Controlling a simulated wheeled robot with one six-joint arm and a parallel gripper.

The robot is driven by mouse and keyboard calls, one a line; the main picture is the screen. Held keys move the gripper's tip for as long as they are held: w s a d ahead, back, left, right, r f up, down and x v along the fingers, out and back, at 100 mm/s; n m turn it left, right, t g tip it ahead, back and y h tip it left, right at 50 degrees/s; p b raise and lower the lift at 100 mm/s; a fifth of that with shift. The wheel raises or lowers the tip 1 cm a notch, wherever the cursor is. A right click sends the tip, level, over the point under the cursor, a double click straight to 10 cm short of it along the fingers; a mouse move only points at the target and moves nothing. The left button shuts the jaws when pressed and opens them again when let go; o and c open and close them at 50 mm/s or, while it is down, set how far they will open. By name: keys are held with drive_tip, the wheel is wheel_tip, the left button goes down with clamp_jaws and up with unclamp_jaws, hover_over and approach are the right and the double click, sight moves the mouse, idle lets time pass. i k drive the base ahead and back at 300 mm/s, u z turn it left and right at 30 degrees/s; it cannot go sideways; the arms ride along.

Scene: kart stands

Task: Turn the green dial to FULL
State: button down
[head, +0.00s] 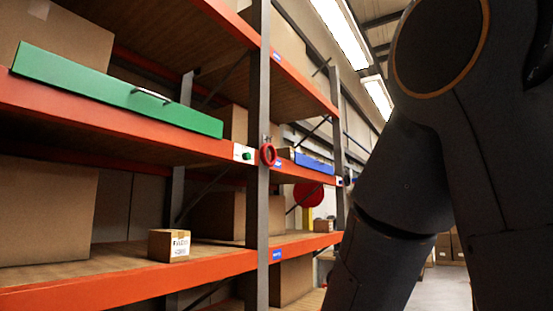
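A small green dial (247,156) sits on a white plate (237,152) fixed to the orange beam of the middle shelf, just left of the upright post. It is too small to read any marking or to tell which way it points. The large dark links of my arm fill the right side of the head view. My gripper is out of the frame, so its place relative to the dial does not show.
A red ring (268,155) is on the post, close right of the dial. A blue-fronted tray (313,162) and another white plate (339,181) are further right. A small carton (169,245) sits on the lower shelf.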

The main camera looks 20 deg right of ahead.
sight(247, 156)
drive_tip(key=z, duration=0.4)
drive_tip(key=i, duration=0.55)
drive_tip(key=z, duration=0.3)
